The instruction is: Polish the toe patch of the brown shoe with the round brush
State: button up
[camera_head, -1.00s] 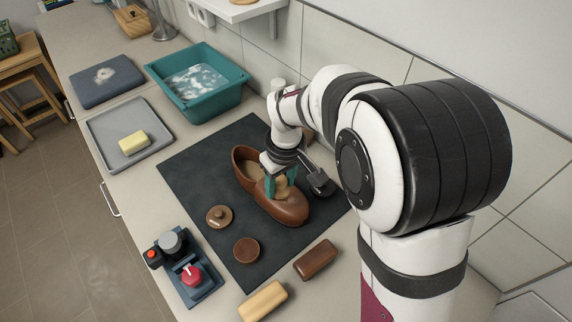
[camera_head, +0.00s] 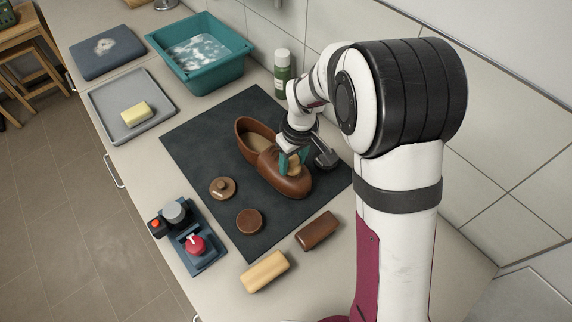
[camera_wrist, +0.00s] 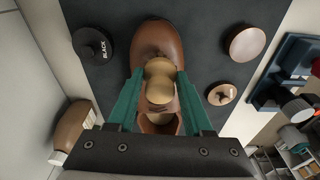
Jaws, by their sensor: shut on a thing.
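The brown shoe (camera_head: 284,184) lies on a dark mat (camera_head: 195,140), its toe towards the front right. In the wrist view its toe (camera_wrist: 157,35) points up the picture. My gripper (camera_head: 292,160) is over the shoe's front part, its teal fingers closed on the round brush's tan knob (camera_wrist: 160,80). The brush is low over the upper, between toe and opening. The knob and fingers hide its underside, so I cannot tell whether its bristles touch the leather. No separate toe patch can be made out.
A knobbed lid (camera_head: 222,187) and a round brown tin (camera_head: 249,221) lie left of the shoe. A black tin (camera_wrist: 92,45) is on its other side. Brown (camera_head: 317,231) and tan (camera_head: 265,271) blocks lie in front. A green bottle (camera_head: 283,73) stands by the wall.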

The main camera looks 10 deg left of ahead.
jog(key=shift+w+d, duration=1.3)
jog(key=shift+w, duration=0.15)
jog(key=shift+s+a, duration=2.2)
jog(key=shift+s, duration=0.3)
jog(key=shift+w+d, duration=1.1)
jog(key=shift+w, duration=0.2)
jog(key=shift+w+d, duration=1.1)
jog(key=shift+w, duration=0.15)
jog(key=shift+s+a, duration=1.15)
jog(key=shift+s, duration=0.15)
jog(key=shift+s+a, duration=1.1)
jog(key=shift+s, duration=0.2)
jog(key=shift+f, duration=0.2)
grip_shut()
notch_tip(320, 180, up, 7)
jog(key=shift+d+f, duration=0.1)
jog(key=shift+f, duration=0.05)
